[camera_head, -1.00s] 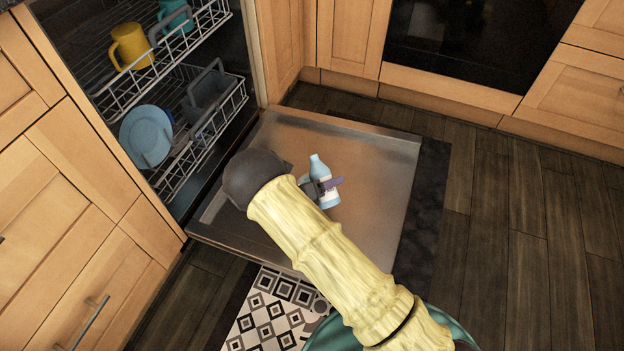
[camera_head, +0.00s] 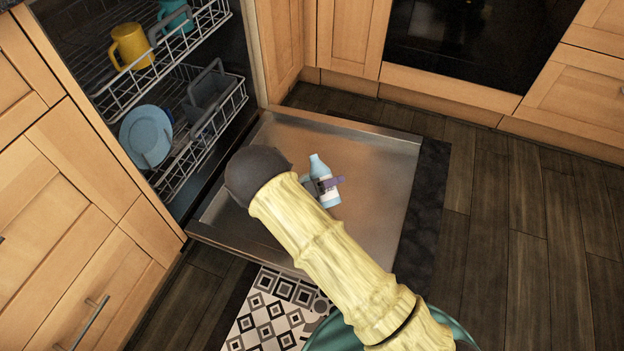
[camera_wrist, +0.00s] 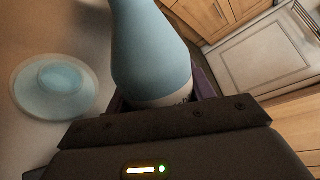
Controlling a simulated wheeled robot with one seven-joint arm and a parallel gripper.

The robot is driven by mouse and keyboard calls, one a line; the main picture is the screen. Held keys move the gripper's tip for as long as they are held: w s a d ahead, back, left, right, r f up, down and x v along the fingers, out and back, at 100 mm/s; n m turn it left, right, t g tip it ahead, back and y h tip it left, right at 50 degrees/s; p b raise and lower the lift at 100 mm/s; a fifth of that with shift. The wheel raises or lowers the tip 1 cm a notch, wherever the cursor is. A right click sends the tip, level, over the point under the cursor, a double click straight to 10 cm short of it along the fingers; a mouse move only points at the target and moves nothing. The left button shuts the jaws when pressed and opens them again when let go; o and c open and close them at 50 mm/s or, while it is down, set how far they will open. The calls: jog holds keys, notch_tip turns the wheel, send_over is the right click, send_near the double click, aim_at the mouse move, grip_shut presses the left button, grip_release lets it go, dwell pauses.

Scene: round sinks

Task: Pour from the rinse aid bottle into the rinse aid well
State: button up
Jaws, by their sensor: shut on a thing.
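The rinse aid bottle (camera_head: 321,169) is light blue with a pale label. It stands out above the open dishwasher door, leaning slightly in the head view. My gripper (camera_head: 325,184) is shut around its labelled lower part, a purple finger showing on the right. In the wrist view the bottle (camera_wrist: 150,50) fills the upper middle, its top cut off by the frame edge. The rinse aid well (camera_wrist: 55,89), a round pale dish with a light blue centre, lies on the door to the left of the bottle there, apart from it. The well is not visible in the head view.
The dishwasher door (camera_head: 375,215) lies open and flat. The upper rack (camera_head: 190,40) holds a yellow mug (camera_head: 131,46) and a teal mug; the lower rack (camera_head: 215,125) holds light blue plates (camera_head: 147,137). A patterned mat (camera_head: 270,312) lies in front. Wooden floor is clear at right.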

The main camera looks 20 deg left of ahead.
jog(key=shift+s+d+r+n, duration=0.1)
jog(key=shift+r+n, duration=0.15)
jog(key=shift+n, duration=0.15)
dwell(0.8)
jog(key=shift+s+d+f+n+g, duration=0.15)
jog(key=shift+f+n+g, duration=0.2)
jog(key=shift+n, duration=0.25)
dwell(1.9)
jog(key=shift+r+n, duration=0.35)
jog(key=shift+n, duration=0.15)
dwell(2.3)
jog(key=shift+f+m, duration=0.25)
jog(key=shift+m, duration=0.05)
jog(key=shift+w+a+r+m, duration=0.1)
jog(key=shift+a+m, duration=0.05)
jog(key=shift+m, duration=0.35)
jog(key=shift+w+a+m, duration=0.1)
jog(key=shift+m, duration=0.4)
jog(key=shift+w+a+f+m+t, duration=0.1)
jog(key=shift+w+f+m+t, duration=0.15)
jog(key=shift+m+t, duration=0.3)
jog(key=shift+f, duration=0.15)
